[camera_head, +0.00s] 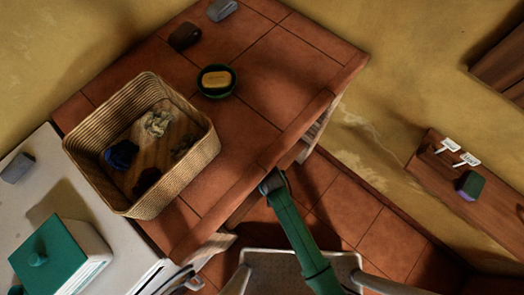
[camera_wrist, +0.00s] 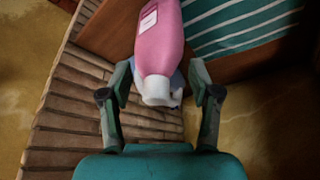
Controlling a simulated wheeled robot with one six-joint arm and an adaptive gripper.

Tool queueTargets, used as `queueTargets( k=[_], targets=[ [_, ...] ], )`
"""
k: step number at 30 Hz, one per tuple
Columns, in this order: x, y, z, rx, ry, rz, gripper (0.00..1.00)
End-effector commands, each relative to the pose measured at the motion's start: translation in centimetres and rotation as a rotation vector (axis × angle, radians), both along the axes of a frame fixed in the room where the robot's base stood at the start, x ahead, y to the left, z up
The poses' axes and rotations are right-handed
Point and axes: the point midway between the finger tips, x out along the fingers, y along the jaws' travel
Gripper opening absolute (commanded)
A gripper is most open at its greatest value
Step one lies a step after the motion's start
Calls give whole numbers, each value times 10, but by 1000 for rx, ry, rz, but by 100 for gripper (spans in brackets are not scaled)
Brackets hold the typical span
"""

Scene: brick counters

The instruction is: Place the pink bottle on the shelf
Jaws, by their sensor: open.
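The pink bottle (camera_wrist: 163,40) shows in the wrist view with a white label, its white cap end (camera_wrist: 158,90) toward me. My gripper (camera_wrist: 160,78) is open, with one finger on each side of the cap end; I cannot tell whether either touches it. In the head view my green arm reaches to the counter's front edge, and my gripper and the bottle are hidden there. A wooden wall shelf (camera_head: 436,170) is at the right in the head view, with white tags and a green and purple block (camera_head: 470,185).
A tiled brick counter (camera_head: 270,75) holds a wicker basket (camera_head: 204,150) and a green dish with a yellow block (camera_head: 216,80). Wooden slats (camera_wrist: 70,125) and a teal-striped item (camera_wrist: 240,25) lie near the bottle. A white surface with a teal-lidded box (camera_head: 60,250) is at lower left.

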Motion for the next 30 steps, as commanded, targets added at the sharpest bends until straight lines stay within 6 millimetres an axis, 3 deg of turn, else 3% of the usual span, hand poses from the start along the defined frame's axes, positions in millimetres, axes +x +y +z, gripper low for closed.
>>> queueTargets(
  k=[3, 9, 23, 26, 30],
  targets=[
    [-23, -6, -1, -2, 1, 1, 62],
    [-47, -12, 0, 0, 0, 1, 62],
    [-57, -16, 0, 2, -5, -2, 62],
    [-64, -27, 1, 14, -24, -5, 62],
    [-87, -59, 9, 54, -95, -20, 62]
  ],
)
